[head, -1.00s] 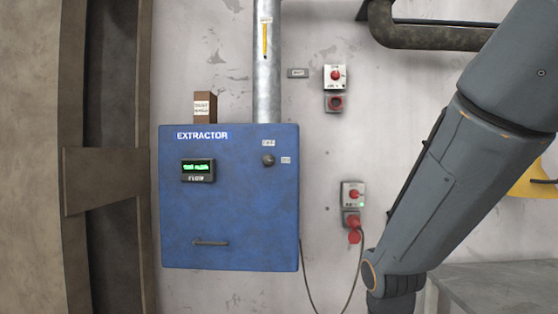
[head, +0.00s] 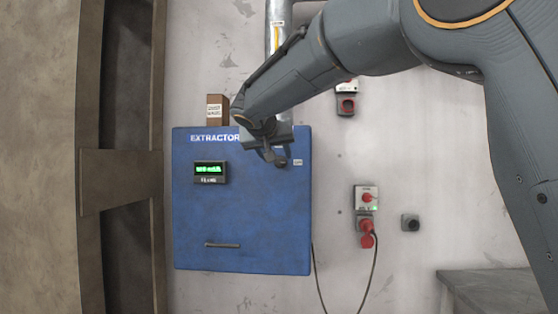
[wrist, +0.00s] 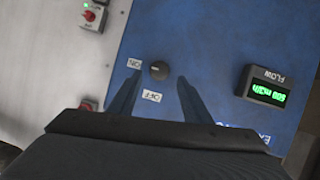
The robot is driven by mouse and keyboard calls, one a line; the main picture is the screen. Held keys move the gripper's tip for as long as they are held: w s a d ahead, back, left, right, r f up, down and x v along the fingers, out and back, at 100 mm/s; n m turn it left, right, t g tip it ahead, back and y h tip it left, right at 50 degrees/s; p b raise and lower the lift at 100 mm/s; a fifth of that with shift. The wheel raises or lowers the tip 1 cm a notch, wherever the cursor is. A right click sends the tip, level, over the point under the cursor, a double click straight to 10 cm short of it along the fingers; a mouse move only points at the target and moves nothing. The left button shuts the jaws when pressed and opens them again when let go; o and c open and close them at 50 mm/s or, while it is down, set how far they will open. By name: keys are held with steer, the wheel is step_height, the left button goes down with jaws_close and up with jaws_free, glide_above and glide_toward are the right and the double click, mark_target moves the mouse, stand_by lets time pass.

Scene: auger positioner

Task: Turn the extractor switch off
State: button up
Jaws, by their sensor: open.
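The extractor switch is a small dark round knob (wrist: 158,70) on the blue extractor box (head: 243,225). In the wrist view an ON label (wrist: 134,63) is left of it and an OFF label (wrist: 151,95) below it. The direction its mark points is too small to tell. My gripper (wrist: 160,76) is open and empty, its fingertips on either side of the knob in the picture. Whether they touch it or stand short of it I cannot tell. In the head view my gripper (head: 272,154) overlaps the knob area and hides the OFF label.
A lit green flow display (head: 210,170) and a handle (head: 222,245) are on the box. A metal duct (head: 279,40) rises above it. A socket with a red plug (head: 367,241) and cable is to the right. A grey bench (head: 500,287) stands lower right.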

mark_target(280, 162)
steer(key=shift+p+x, duration=0.7)
steer(key=shift+x, duration=2)
steer(key=c, duration=1)
